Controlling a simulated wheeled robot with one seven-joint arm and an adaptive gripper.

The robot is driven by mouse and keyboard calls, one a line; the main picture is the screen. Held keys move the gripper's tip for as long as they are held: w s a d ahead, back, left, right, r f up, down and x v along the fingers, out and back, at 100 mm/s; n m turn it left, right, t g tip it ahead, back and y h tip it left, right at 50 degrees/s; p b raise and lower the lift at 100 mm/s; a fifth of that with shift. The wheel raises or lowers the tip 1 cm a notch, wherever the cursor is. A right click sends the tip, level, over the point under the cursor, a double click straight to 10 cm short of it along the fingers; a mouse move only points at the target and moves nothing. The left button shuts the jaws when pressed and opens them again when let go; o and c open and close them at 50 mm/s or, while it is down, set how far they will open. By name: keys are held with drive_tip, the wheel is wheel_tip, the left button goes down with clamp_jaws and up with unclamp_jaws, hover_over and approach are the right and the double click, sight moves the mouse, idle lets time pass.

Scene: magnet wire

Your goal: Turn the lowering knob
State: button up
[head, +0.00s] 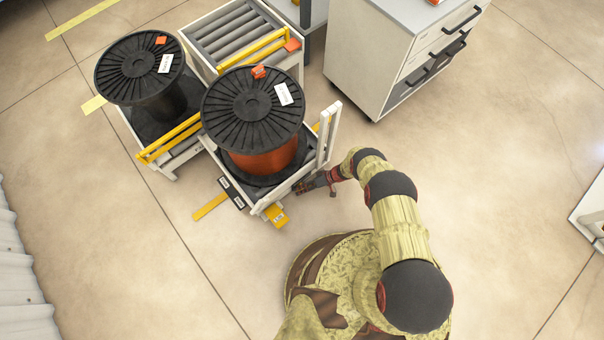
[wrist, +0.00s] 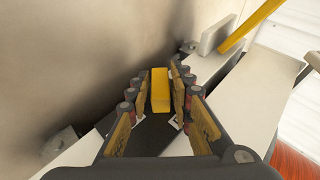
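In the wrist view, a small yellow block-shaped knob (wrist: 160,90) shows between the tips of my gripper (wrist: 160,82). The two rows of finger pads stand apart on its left and right, with narrow gaps visible at the sides. I cannot tell whether the knob is fully between the pads or just beyond them. In the head view, my gripper (head: 302,186) is low at the right front side of the white stand with the copper-wire spool (head: 263,158). The knob cannot be made out there.
The stand's white frame post (head: 332,135) rises near my gripper. Another black spool (head: 140,68) on a stand is at the left, and an empty roller stand (head: 232,35) is behind. A drawer cabinet (head: 375,62) stands at the back right. The floor to the right is clear.

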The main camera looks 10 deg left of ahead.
clamp_jaws()
drive_tip(key=shift+r, duration=0.1)
idle(0.3)
drive_tip(key=shift+s+t+h+p, duration=0.1)
drive_tip(key=shift+t+h+p, duration=0.45)
drive_tip(key=shift+t+h, duration=0.05)
drive_tip(key=t+h+p, duration=0.2)
drive_tip(key=p, duration=0.1)
drive_tip(key=n+t+h+p, duration=0.1)
drive_tip(key=t+h+p, duration=0.1)
drive_tip(key=p, duration=0.1)
drive_tip(key=shift+s+a+r+n+p, duration=0.1)
drive_tip(key=shift+s+n+p, duration=0.05)
drive_tip(key=shift+n+p, duration=0.2)
drive_tip(key=shift+t+h+p, duration=0.3)
drive_tip(key=shift+t+p, duration=0.3)
drive_tip(key=shift+p, duration=0.25)
drive_tip(key=shift+o, duration=1.7)
unclamp_jaws()
drive_tip(key=shift+o, duration=0.4)
